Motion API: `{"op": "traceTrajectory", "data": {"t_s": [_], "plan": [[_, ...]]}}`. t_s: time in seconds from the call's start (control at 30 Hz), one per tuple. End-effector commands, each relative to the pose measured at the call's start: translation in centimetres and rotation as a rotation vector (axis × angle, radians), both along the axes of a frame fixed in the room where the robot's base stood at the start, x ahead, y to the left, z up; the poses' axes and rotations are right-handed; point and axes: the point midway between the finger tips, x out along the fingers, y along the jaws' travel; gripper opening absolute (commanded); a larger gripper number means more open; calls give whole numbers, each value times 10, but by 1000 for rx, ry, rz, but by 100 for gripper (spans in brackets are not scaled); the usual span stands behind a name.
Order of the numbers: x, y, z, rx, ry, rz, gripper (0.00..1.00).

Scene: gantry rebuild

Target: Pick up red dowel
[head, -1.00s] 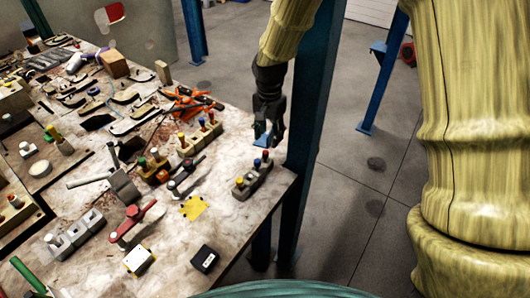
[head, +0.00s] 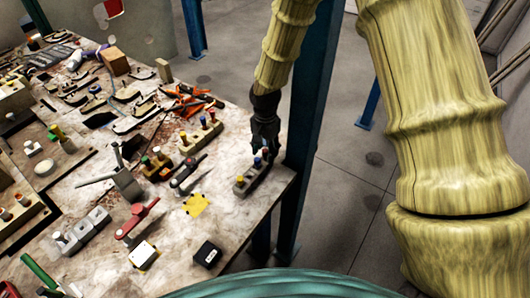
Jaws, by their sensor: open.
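A grey block (head: 252,181) stands near the table's right corner with a row of dowels upright in it. A yellow-topped dowel (head: 240,181) is at its near end and a blue-topped one (head: 257,163) is in the middle. A red dowel (head: 265,151) is at the far end, partly hidden by my gripper. My gripper (head: 266,147) points down right at the red dowel, with its fingers low around or beside it; I cannot tell which. It is open.
Another block with coloured dowels (head: 187,147) stands behind to the left. Orange-handled tools (head: 190,100), a red-handled clamp (head: 137,218), a yellow tag (head: 195,204) and a black box (head: 207,254) lie nearby. A dark blue post (head: 305,130) rises close right of my gripper.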

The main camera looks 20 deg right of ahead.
Motion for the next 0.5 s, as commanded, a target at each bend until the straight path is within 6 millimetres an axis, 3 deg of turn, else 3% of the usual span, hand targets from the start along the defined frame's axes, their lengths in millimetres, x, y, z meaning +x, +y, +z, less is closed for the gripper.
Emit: {"op": "traceTrajectory", "data": {"t_s": [0.43,0.5], "plan": [[0,0,-11,1,-1,-1,44],[0,0,-11,1,-1,-1,35]]}}
